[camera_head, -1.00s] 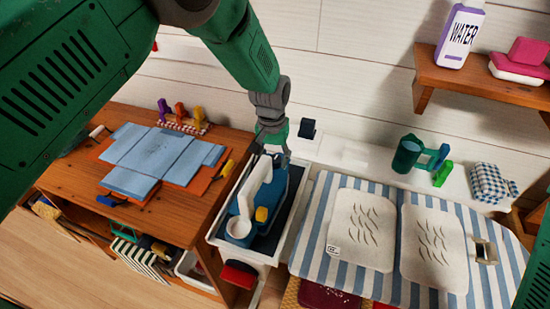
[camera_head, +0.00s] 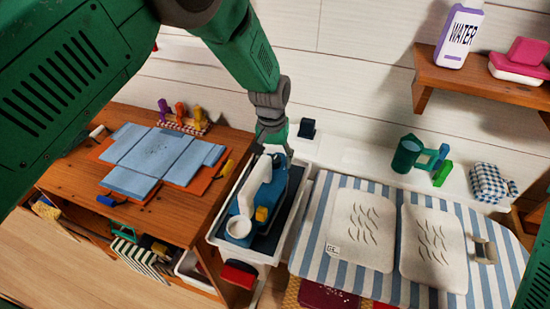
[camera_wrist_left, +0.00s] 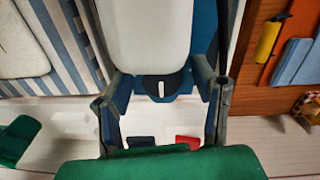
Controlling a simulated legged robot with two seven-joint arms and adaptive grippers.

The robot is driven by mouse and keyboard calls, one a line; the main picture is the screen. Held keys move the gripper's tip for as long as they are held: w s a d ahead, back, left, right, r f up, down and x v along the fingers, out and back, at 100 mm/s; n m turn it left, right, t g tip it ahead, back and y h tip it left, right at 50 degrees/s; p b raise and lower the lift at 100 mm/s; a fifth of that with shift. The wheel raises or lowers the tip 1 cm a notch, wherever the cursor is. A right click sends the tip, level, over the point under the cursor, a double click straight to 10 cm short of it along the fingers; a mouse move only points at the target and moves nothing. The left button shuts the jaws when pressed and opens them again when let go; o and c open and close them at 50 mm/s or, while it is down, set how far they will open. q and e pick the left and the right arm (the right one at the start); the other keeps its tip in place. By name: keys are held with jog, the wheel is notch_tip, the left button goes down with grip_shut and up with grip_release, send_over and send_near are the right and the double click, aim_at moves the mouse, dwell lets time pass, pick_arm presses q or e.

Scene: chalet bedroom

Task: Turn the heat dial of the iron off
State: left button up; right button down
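The iron (camera_head: 277,193) is blue with a white handle and a yellow knob. It lies in a white-walled tray (camera_head: 215,238) beside the striped board. Its black dial (camera_wrist_left: 162,88) with a white mark shows in the left wrist view, at the end of the white handle (camera_wrist_left: 148,35). My left gripper (camera_wrist_left: 160,84) is open, with one finger on either side of the dial and a gap to it on both sides. In the head view the left gripper (camera_head: 275,153) is over the iron's far end and hides the dial. My right gripper is out of view.
A striped ironing board (camera_head: 318,215) stands right of the tray. A wooden cabinet (camera_head: 185,222) with folded blue cloth (camera_head: 150,155) stands left. The white wall is close behind my gripper. A wooden shelf (camera_head: 480,84) hangs at upper right.

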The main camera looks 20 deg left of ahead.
pick_arm(q)
jog(key=shift+r, duration=0.45)
notch_tip(320, 180, up, 11)
jog(key=shift+a, duration=0.2)
